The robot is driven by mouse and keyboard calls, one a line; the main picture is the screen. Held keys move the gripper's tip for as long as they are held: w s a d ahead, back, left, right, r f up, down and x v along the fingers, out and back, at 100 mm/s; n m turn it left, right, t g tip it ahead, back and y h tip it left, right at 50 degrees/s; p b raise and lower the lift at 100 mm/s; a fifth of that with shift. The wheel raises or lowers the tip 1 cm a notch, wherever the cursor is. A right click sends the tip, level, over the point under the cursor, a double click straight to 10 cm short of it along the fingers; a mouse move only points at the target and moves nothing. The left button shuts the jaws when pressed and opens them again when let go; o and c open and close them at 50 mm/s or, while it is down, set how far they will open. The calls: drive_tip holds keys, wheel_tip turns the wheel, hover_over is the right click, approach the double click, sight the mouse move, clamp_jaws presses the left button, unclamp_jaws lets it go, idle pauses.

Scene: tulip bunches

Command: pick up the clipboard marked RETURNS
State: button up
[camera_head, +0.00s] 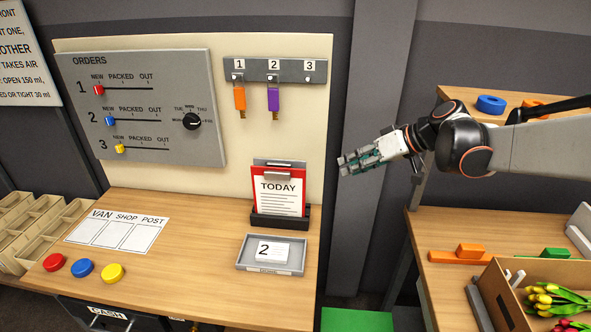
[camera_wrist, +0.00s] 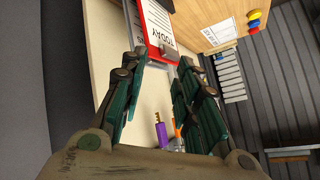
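A red clipboard with a sheet headed TODAY (camera_head: 278,190) stands upright in a black holder (camera_head: 283,220) on the wooden bench. A second, greyish clipboard (camera_head: 290,163) stands behind it; only its top edge and clip show in the head view, and no RETURNS marking is readable. In the wrist view the red clipboard (camera_wrist: 155,20) is beyond the fingertips, with a pale edge (camera_wrist: 134,22) beside it. My gripper (camera_head: 346,164) is open and empty, in the air right of the holder and higher than it. It also shows in the wrist view (camera_wrist: 162,62), fingers apart.
A grey tray (camera_head: 250,268) with a card marked 2 sits in front of the holder. Orange and purple tags (camera_head: 272,99) hang from a hook rail (camera_head: 290,70) above. A grey post (camera_head: 372,120) stands behind my gripper. A right-hand bench (camera_head: 440,300) holds a box of tulips.

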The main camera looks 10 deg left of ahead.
drive_tip(key=w+a+f+n+g+y, duration=0.2)
drive_tip(key=w+a+f+n+y, duration=0.25)
drive_tip(key=w+f, duration=0.4)
drive_tip(key=w+a+f+n+g+y, duration=0.2)
drive_tip(key=w+f+n+y, duration=0.3)
drive_tip(key=f, duration=0.5)
drive_tip(key=shift+n+h, duration=0.45)
drive_tip(key=shift+s+a+b, duration=0.15)
drive_tip(key=shift+a+b, duration=0.6)
drive_tip(key=shift+a, duration=1.55)
drive_tip(key=shift+s+a+b, duration=0.15)
drive_tip(key=shift+a+b, duration=0.55)
drive_tip(key=shift+a, duration=1.55)
drive_tip(key=shift+s+a+b, duration=0.15)
drive_tip(key=shift+a+b, duration=0.6)
drive_tip(key=shift+a, duration=1.55)
clamp_jaws()
